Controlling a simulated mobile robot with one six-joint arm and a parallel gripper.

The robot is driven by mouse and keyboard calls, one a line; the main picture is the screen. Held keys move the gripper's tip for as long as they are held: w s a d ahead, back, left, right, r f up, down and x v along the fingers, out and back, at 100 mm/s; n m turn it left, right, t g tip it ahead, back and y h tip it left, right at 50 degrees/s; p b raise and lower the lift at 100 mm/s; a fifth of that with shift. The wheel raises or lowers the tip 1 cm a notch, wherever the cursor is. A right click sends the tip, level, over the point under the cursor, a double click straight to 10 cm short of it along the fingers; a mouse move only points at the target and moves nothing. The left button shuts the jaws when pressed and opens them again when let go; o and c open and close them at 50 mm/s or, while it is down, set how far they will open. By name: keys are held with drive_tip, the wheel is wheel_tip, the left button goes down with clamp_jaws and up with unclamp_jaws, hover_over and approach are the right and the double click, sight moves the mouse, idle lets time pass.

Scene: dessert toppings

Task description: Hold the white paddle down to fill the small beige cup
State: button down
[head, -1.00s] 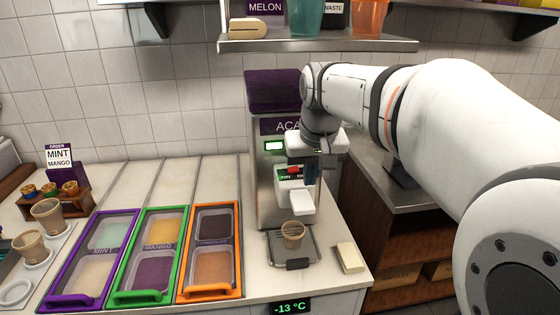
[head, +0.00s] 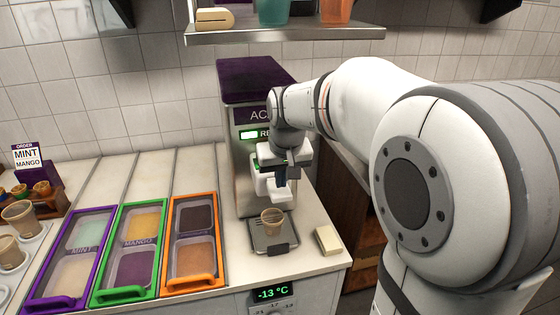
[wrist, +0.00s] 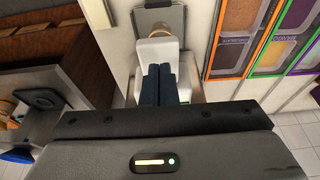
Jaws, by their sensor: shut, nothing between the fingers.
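The small beige cup (head: 271,218) stands upright on the drip tray under the açaí machine. Its inside is too small to read for fill. The white paddle (head: 277,194) hangs just above the cup, on the front of the machine. My gripper (head: 282,181) is shut and empty, in front of the paddle and over its upper part. In the wrist view its dark fingers (wrist: 160,72) overlap the white paddle (wrist: 157,50), and the beige cup (wrist: 160,28) is partly hidden behind it. I cannot tell whether the fingers touch the paddle.
The dark drip tray (head: 286,248) holds the cup. A pale block (head: 328,240) lies to its right. Purple, green and orange topping bins (head: 217,277) line the counter at left. A shelf (head: 300,33) hangs above the machine (head: 229,150).

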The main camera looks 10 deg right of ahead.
drive_tip(key=shift+x, duration=1.05)
drive_tip(key=shift+d, duration=0.1)
